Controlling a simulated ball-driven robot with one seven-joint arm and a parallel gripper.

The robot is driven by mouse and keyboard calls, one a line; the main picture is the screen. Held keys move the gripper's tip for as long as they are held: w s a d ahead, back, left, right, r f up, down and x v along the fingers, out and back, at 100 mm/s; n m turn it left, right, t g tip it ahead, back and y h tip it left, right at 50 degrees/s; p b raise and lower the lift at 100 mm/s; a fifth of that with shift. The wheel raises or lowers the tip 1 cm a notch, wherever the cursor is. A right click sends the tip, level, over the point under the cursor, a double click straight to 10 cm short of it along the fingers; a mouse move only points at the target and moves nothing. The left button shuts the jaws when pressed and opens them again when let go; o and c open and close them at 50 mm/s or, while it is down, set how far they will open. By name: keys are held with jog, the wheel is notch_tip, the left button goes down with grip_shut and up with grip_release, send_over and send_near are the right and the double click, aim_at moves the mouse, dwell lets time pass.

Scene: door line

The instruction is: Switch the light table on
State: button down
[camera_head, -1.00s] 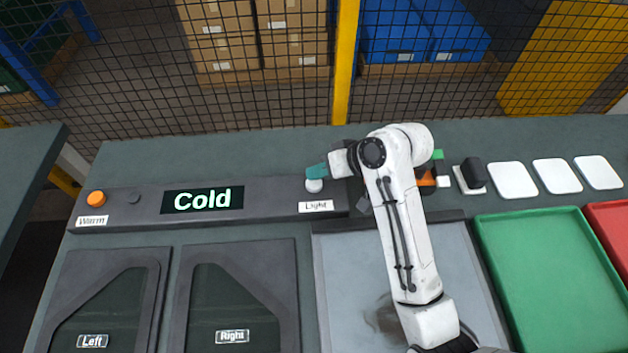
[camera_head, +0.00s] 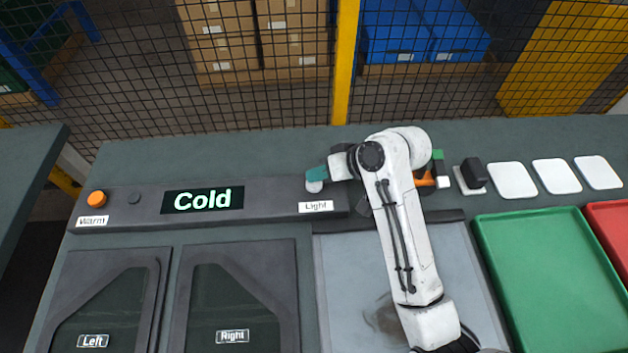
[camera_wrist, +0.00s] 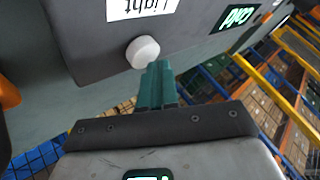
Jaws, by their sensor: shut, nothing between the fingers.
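The white round Light knob (camera_head: 314,186) sits on the dark control panel (camera_head: 270,205), above the "Light" label (camera_head: 316,206). The knob also shows in the wrist view (camera_wrist: 143,52). My gripper (camera_head: 317,174), with teal fingers, is shut and empty right at the knob. In the wrist view its fingertips (camera_wrist: 160,68) are beside the knob's edge; I cannot tell whether they touch. The light table (camera_head: 350,285) is a pale grey panel, partly hidden by my arm, and looks unlit.
The panel also has an orange knob (camera_head: 96,198) labelled "Warm" and a display (camera_head: 202,199) reading "Cold". Two dark hatches (camera_head: 232,252) lie at the left. A green tray (camera_head: 555,270), white pads (camera_head: 512,180) and small blocks are at the right. A mesh fence stands behind.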

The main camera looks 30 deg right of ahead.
aim_at(318, 184)
jog(key=shift+f, duration=0.55)
dwell(0.9)
jog(key=shift+r, duration=0.15)
jog(key=shift+r+p, duration=0.85)
jog(key=shift+p, duration=0.1)
notch_tip(318, 184, up, 5)
jog(key=p, duration=0.5)
dwell(0.7)
